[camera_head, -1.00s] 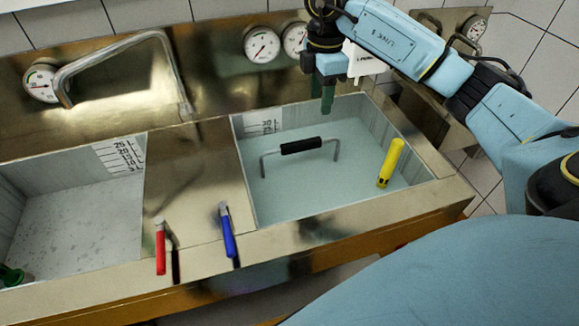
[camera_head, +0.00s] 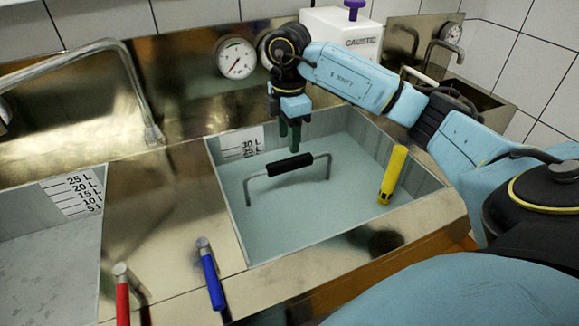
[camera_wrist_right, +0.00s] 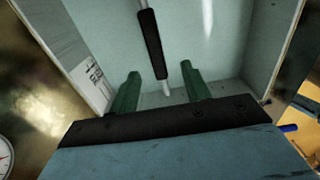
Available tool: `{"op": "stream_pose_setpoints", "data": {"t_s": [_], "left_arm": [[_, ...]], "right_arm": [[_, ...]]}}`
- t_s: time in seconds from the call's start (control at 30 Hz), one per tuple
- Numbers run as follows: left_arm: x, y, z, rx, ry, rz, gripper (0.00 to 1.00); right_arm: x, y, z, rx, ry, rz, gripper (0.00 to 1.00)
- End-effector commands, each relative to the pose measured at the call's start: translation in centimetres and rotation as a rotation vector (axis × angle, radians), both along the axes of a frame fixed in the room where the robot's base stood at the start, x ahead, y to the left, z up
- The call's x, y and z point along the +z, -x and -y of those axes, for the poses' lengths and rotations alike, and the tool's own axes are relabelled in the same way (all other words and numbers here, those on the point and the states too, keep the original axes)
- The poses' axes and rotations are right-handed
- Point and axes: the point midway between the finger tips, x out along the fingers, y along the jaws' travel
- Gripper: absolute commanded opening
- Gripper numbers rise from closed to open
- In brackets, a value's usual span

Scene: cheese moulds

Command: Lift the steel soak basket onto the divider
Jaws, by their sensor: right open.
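The soak basket shows only as a steel handle with a black grip (camera_head: 290,165) rising out of the cloudy liquid in the right basin; its body is hidden under the surface. The grip also shows in the right wrist view (camera_wrist_right: 152,42). The divider (camera_head: 160,210) is the flat steel top between the two basins. My right gripper (camera_head: 290,142) points down over the right basin, just behind the grip in the head view. Its green fingers (camera_wrist_right: 158,85) are apart and empty, with the handle's line running between them in the wrist view. My left gripper is not in view.
A yellow float-like stick (camera_head: 393,175) stands in the right part of the basin. Red (camera_head: 122,295) and blue (camera_head: 210,275) levers sit at the front edge. A curved pipe (camera_head: 130,85) arches over the left basin. A white container (camera_head: 342,32) stands behind.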

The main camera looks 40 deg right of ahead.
Motion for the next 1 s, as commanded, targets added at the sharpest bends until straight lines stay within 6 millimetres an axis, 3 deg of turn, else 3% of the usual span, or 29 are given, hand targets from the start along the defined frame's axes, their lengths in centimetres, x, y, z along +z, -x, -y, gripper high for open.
{"op": "stream_pose_setpoints", "data": {"t_s": [0.1, 0.3, 0.57, 0.83, 1.0], "left_arm": [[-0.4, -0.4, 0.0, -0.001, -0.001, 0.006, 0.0], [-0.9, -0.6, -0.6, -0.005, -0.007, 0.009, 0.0], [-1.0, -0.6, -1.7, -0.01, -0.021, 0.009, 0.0], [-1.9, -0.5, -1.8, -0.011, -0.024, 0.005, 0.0], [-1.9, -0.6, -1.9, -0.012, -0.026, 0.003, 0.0]], "right_arm": [[-2.7, 0.1, 0.0, 0.0, 0.0, -0.007, 0.47], [-5.8, 0.0, 0.1, -0.001, 0.0, -0.004, 0.47], [-7.2, -0.1, 0.2, 0.0, 0.0, -0.003, 0.47], [-11.1, -0.4, 0.8, 0.0, 0.0, -0.004, 0.47], [-11.7, -0.5, 0.8, 0.0, 0.0, -0.001, 0.47]]}}
